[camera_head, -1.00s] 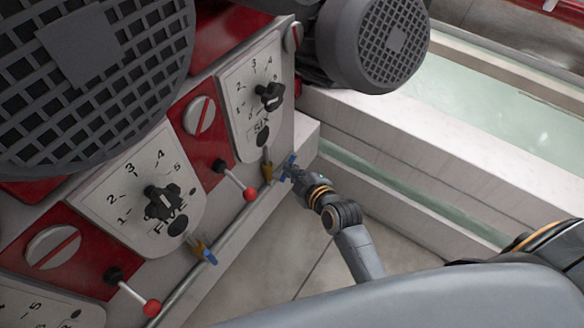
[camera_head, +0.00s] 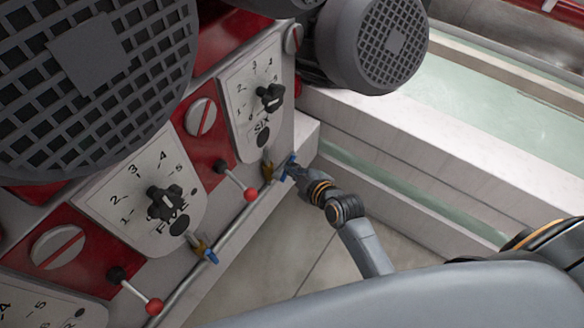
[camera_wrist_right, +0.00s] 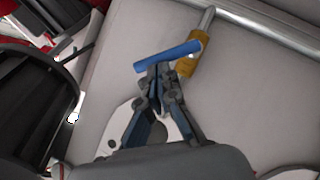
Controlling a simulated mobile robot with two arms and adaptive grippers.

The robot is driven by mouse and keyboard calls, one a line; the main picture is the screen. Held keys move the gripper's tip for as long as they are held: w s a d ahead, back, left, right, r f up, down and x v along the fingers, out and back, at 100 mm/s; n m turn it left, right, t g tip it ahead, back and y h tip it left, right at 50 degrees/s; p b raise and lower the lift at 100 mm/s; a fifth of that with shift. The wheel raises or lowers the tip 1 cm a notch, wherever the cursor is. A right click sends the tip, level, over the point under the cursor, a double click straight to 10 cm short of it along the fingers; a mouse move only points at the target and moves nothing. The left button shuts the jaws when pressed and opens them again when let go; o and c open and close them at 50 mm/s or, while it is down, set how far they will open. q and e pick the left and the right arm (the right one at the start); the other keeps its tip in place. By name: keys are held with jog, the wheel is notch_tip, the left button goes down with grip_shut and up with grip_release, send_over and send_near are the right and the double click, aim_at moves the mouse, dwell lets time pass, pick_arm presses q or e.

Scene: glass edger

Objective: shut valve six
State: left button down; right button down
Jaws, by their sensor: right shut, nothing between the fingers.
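Valve six, a brass body (camera_head: 267,171) with a blue lever, sits below the SIX dial plate (camera_head: 252,100) in the head view. In the right wrist view its brass body (camera_wrist_right: 188,52) joins a metal pipe, and the blue lever (camera_wrist_right: 165,56) lies crosswise to that pipe. My right gripper (camera_head: 289,171) is beside the valve. In the wrist view its closed fingertips (camera_wrist_right: 158,72) are right at the lever, on the side nearer the camera; I cannot tell whether they touch it. Nothing is between the fingers. My left gripper is not in view.
Valve five (camera_head: 204,249), with a blue lever, is below the FIVE dial (camera_head: 165,202). Red-knobbed levers (camera_head: 250,194) stick out from the panel beside the valves. A long pipe (camera_head: 222,249) runs below them. A pale ledge (camera_head: 350,125) lies to the right, above open floor (camera_head: 285,250).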

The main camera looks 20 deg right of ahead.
jog(key=shift+w+d+g+p, duration=0.15)
jog(key=shift+d+g+p, duration=0.1)
jog(key=shift+g+p, duration=0.1)
jog(key=w+d+f+m+g+y+b, duration=0.1)
jog(key=d+f+m+g+y+b, duration=0.1)
jog(key=m, duration=0.1)
jog(key=shift+w+f+m+g+y, duration=0.1)
jog(key=shift+w+m+g+y, duration=0.2)
jog(key=shift+w+y, duration=0.1)
dwell(0.4)
dwell(0.6)
